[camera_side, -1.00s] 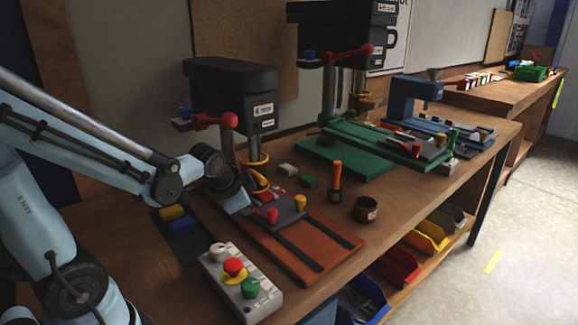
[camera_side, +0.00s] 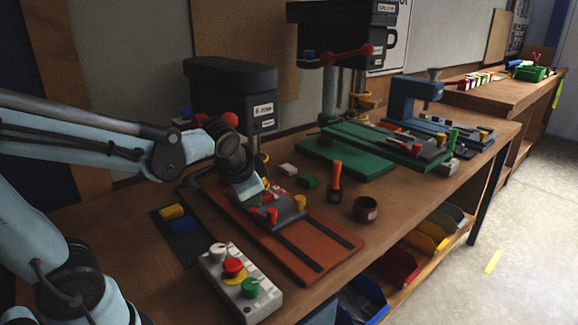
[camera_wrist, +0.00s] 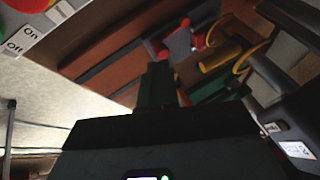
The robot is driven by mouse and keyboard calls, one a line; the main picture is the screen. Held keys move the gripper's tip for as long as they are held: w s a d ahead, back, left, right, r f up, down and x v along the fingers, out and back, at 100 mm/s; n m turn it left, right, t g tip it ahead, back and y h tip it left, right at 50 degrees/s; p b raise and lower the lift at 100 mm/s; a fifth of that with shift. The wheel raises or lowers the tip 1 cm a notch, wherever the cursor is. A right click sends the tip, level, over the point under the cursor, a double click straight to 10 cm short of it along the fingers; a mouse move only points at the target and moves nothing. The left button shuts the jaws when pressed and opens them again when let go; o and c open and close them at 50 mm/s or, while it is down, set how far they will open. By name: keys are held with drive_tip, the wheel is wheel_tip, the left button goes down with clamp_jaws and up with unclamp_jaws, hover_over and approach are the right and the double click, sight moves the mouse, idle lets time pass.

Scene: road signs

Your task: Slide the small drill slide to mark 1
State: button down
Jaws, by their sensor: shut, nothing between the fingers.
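The small drill slide (camera_side: 287,214) is a grey plate with red and yellow knobs, on the brown-red base (camera_side: 318,238) with two dark rails under the small black drill (camera_side: 228,88). In the wrist view, the slide (camera_wrist: 181,42) shows beyond the fingertips with red parts at its edges. My gripper (camera_side: 258,190) is over the rear left edge of the slide, pointing down at it. In the wrist view, my gripper (camera_wrist: 160,76) has its dark fingers together with nothing between them. I cannot tell whether they touch the slide. No mark numbers are legible.
A grey control box (camera_side: 240,283) with coloured buttons stands in front left. A dark mat (camera_side: 188,248) with yellow and blue blocks lies left of the base. A red-orange-handled tool (camera_side: 336,180) and brown cup (camera_side: 366,208) stand at right. A green-based drill (camera_side: 350,160) is behind.

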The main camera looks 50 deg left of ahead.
sight(294, 219)
drive_tip(key=w+d+f+n+y, duration=0.2)
drive_tip(key=w+d+f+n, duration=0.15)
drive_tip(key=w+d, duration=0.55)
drive_tip(key=shift+n+g, duration=0.25)
drive_tip(key=shift+g, duration=0.15)
drive_tip(key=x, duration=0.8)
drive_tip(key=shift+s+a+f, duration=0.1)
drive_tip(key=shift+s+f, duration=0.2)
drive_tip(key=shift+f, duration=0.1)
drive_tip(key=shift+s+a+r, duration=0.1)
drive_tip(key=shift+a, duration=1.75)
drive_tip(key=shift+a, duration=0.1)
drive_tip(key=shift+a, duration=0.7)
drive_tip(key=shift+d, duration=0.1)
